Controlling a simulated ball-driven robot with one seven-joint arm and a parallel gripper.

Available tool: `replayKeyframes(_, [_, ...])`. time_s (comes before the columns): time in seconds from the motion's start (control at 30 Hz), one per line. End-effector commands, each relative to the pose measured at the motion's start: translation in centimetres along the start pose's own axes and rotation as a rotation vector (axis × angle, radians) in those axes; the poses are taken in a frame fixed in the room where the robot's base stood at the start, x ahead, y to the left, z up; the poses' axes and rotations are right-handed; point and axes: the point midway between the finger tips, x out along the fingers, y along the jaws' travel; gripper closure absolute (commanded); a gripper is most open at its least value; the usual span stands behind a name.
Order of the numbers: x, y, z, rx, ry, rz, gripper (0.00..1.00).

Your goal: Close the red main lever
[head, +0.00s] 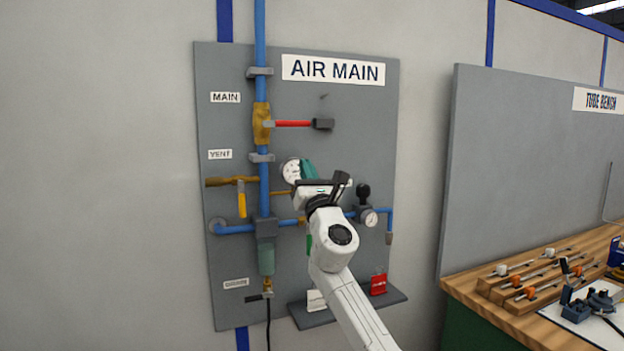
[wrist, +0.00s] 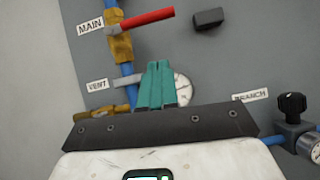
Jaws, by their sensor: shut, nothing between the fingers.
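The red main lever (head: 293,123) sticks out horizontally to the right from the brass main valve (head: 262,123) on the blue vertical pipe. My gripper (head: 307,170) has teal fingers, shut and empty, below the lever and in front of the round gauge (head: 291,170). The fingers (wrist: 155,84) point up toward the panel in the wrist view.
A yellow vent handle (head: 242,200) hangs at the lower left of the panel. A black knob (head: 363,192) and small gauge (head: 369,217) are right of my gripper. A shelf (head: 397,296) with a red tag juts out below. The tube bench (head: 463,281) stands at right.

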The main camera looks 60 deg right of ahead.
Motion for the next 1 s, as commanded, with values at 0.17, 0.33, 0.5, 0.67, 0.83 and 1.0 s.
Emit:
replayKeyframes(0.17, [-2.5,-0.1,-0.1,0.0,0.001,-0.001,1.0])
replayKeyframes(0.33, [-3.5,-0.2,0.0,0.0,0.0,0.0,1.0])
replayKeyframes(0.5, [-3.6,-0.2,0.0,0.0,0.0,-0.001,1.0])
replayKeyframes(0.67, [-3.6,-0.2,0.0,0.0,0.0,-0.001,1.0])
replayKeyframes(0.83, [-3.6,-0.2,0.0,0.0,0.0,0.0,1.0])
replayKeyframes(1.0, [-3.6,-0.2,0.0,0.0,0.0,-0.001,1.0])
